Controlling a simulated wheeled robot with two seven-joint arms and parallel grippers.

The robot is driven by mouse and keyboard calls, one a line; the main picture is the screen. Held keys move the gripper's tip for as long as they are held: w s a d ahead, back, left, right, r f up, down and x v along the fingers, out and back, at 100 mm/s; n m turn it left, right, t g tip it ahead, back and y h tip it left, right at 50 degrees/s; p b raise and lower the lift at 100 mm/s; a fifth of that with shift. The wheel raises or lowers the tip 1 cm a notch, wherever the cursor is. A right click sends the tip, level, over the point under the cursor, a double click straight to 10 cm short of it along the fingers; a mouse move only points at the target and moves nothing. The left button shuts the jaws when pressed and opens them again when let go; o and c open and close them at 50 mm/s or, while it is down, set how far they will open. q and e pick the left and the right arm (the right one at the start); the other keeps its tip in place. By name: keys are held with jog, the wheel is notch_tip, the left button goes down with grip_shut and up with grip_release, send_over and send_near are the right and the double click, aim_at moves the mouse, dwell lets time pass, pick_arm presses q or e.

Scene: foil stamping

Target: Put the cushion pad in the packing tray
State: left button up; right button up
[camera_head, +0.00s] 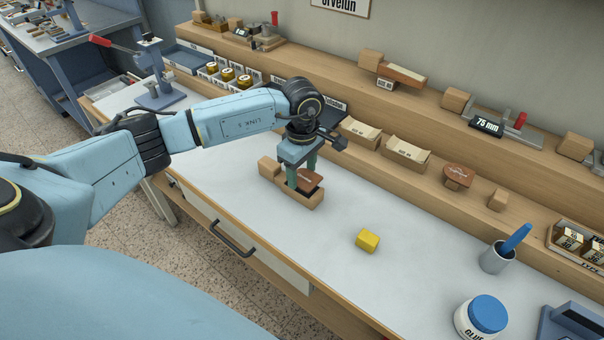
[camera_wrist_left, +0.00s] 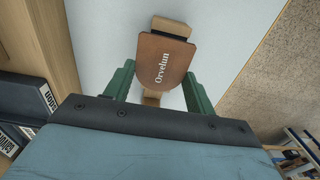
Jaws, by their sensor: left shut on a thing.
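My left gripper (camera_head: 300,184) points down over the white bench. Its two green fingers stand apart on either side of a brown, round-ended piece (camera_wrist_left: 163,59) lettered "Orvelun", and the gripper is shut on it. The piece also shows in the head view (camera_head: 310,179). Right below it is a long wooden holder (camera_head: 313,203) with a dark recess and a raised block at its left end. I cannot tell whether the piece touches the holder. I cannot tell for sure which thing is the cushion pad or the packing tray. My right gripper is not in view.
A yellow block (camera_head: 367,240) lies on the bench. A grey cup with a blue tool (camera_head: 495,257) and a blue-lidded glue jar (camera_head: 482,315) stand at the right. Two light open boxes (camera_head: 406,152) and a similar brown piece (camera_head: 459,176) sit along the back ledge. The bench's middle is mostly clear.

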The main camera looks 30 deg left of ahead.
pick_arm(q)
jog(key=shift+f, duration=0.7)
jog(key=shift+f, duration=0.1)
jog(key=shift+f+b, duration=0.2)
jog(key=shift+b, duration=0.1)
jog(key=o, duration=1)
jog(key=shift+c, duration=0.2)
